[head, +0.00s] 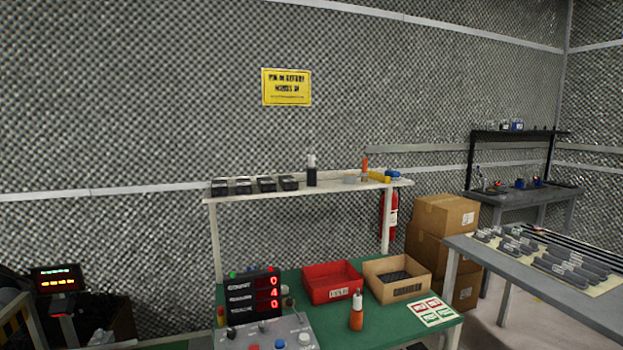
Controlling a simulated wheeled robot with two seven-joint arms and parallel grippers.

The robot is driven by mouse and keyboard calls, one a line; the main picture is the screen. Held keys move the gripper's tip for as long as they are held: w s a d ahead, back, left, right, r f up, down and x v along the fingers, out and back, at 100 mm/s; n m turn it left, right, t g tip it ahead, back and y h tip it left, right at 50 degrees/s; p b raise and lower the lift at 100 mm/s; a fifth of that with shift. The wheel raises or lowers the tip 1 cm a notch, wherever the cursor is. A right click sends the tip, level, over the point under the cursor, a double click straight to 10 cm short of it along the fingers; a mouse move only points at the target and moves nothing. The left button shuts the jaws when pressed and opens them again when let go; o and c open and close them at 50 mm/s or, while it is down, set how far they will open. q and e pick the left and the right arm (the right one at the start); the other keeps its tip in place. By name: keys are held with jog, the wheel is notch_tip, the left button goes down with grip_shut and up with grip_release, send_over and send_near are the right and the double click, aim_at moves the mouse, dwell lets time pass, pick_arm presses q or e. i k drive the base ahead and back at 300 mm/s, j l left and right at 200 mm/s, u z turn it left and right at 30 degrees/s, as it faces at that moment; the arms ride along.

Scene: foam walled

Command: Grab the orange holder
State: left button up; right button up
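A small upright orange thing (356,318) with a pale tip stands on the green tabletop, in front of the red bin; it may be the orange holder. Another small orange upright thing (365,164) stands on the white shelf above, near its right part. I cannot tell for sure which one is the holder. Neither of my grippers shows in the head view.
The green workbench (390,333) carries a red bin (333,283), a tan bin (397,279), a counter display (253,293), a control panel with buttons and a red-and-white card. Cardboard boxes (444,216) and a grey table (560,285) with parts stand right.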

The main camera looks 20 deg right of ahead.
aim_at(356, 317)
jog(key=i+l+z, duration=0.15)
jog(key=z, duration=0.3)
jog(key=i+l+z, duration=0.15)
jog(key=z, duration=0.3)
jog(key=i+l+z, duration=0.15)
jog(key=z, duration=0.35)
jog(key=i+z, duration=0.25)
jog(key=z, duration=0.2)
